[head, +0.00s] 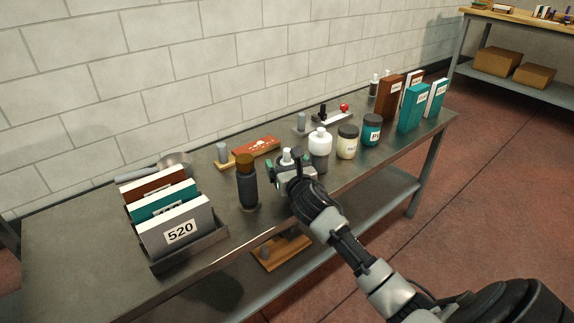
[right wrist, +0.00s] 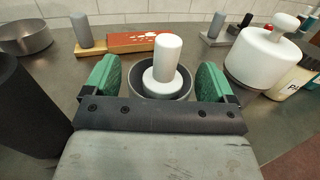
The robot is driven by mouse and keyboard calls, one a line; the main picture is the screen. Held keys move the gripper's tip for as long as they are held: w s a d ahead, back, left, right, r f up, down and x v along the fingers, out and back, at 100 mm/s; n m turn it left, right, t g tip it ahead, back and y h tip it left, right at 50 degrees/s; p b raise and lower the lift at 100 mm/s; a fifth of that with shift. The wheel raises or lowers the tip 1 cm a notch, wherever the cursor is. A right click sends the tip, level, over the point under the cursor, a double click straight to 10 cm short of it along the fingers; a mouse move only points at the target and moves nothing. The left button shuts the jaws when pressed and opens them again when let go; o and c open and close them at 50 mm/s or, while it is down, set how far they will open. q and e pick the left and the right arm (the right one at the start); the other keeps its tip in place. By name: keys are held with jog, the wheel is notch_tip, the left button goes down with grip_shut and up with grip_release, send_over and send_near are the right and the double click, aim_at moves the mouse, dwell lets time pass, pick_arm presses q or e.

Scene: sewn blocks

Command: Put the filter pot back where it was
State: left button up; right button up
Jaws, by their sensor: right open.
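A small pot (right wrist: 160,83) with a dark round rim and a white upright knob stands on the metal bench. I take it for the filter pot, though no label shows. In the head view its white top (head: 287,154) shows above my right gripper (head: 285,170), which hides most of its body. My right gripper (right wrist: 155,82) is open, with one green finger pad on each side of the pot and gaps visible between. My left gripper is not in view.
A dark bottle (head: 247,183) stands close left of my gripper; a white-topped jar (head: 320,148) stands close right. A binder rack (head: 190,251) is at left.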

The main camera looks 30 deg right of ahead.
jog(key=shift+r, duration=0.15)
jog(key=p+v, duration=0.1)
jog(key=v, duration=0.3)
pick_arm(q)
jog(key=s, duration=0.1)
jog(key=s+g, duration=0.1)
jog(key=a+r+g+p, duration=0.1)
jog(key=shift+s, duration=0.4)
pick_arm(e)
jog(key=s+a+f+m+g+y, duration=0.1)
jog(key=s+a+f+m+g, duration=0.3)
jog(key=s+m, duration=0.6)
jog(key=s+a+f+m+g+y, duration=0.2)
jog(key=s+a+f+m+g, duration=0.2)
jog(key=s+m, duration=0.6)
jog(key=s+a+f+m+g+y, duration=0.1)
jog(key=s+a+f+m+g, duration=0.3)
jog(key=s+a+m, duration=0.4)
jog(key=s+m+g, duration=0.1)
jog(key=s+m, duration=0.2)
jog(key=s, duration=0.1)
jog(key=shift+s+f+g+y, duration=0.2)
jog(key=shift+f+g+y, duration=0.1)
jog(key=shift+g, duration=0.1)
